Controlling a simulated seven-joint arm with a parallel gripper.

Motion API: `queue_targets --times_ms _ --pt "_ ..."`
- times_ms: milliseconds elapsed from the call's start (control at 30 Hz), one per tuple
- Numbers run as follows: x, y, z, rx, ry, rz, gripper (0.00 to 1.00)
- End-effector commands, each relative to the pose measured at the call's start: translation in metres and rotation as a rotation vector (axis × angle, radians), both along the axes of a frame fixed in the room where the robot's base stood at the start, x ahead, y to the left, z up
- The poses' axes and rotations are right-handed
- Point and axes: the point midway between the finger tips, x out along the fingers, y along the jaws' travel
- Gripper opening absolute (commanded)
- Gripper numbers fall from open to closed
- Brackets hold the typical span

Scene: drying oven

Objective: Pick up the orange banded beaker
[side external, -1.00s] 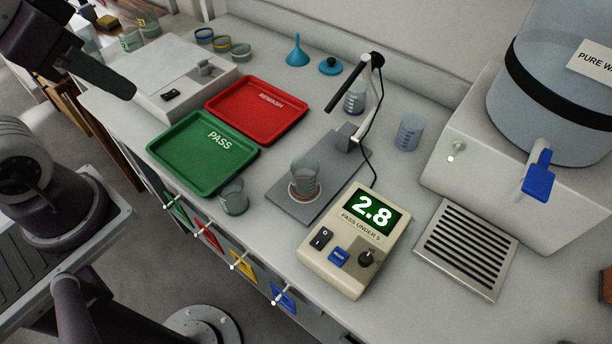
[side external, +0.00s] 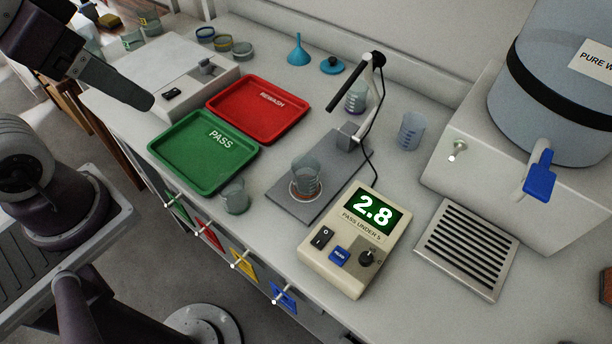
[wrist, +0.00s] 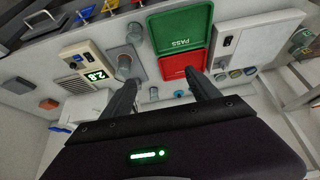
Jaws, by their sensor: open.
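A clear beaker (side external: 305,177) with an orange-red ring at its base stands upright on the grey stand plate (side external: 280,201). I cannot tell whether the ring is a band on the glass. It also shows in the wrist view (wrist: 124,66). Another clear beaker (side external: 235,196) stands beside the green tray, with no orange band that I can make out. My gripper (wrist: 160,80) is open and empty in the wrist view, its two fingers apart. In the side view, part of it shows at upper left, above the white balance-like box and away from both beakers.
The green PASS tray (side external: 160,165) and red REWASH tray (side external: 222,118) are empty. A lamp-like arm (side external: 365,95) rises from the stand. The meter (side external: 330,272) reads 2.8. Several banded beakers (side external: 242,49) stand at the back. A blue-marked beaker (side external: 411,132) stands right of the stand.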

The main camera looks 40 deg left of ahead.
Motion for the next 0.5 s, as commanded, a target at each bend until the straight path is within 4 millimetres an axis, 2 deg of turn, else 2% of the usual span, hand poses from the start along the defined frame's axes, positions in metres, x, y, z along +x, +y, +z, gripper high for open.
queue_targets --times_ms 167,267,367,500 --pt "0.000 -0.001 0.000 -0.004 0.006 0.001 0.70" --pt "0.005 -0.012 -0.008 -0.067 0.098 0.017 0.70" --pt "0.018 -0.039 -0.024 -0.224 0.309 0.073 0.70" --pt "0.050 -0.082 -0.049 -0.512 0.645 0.227 0.70"
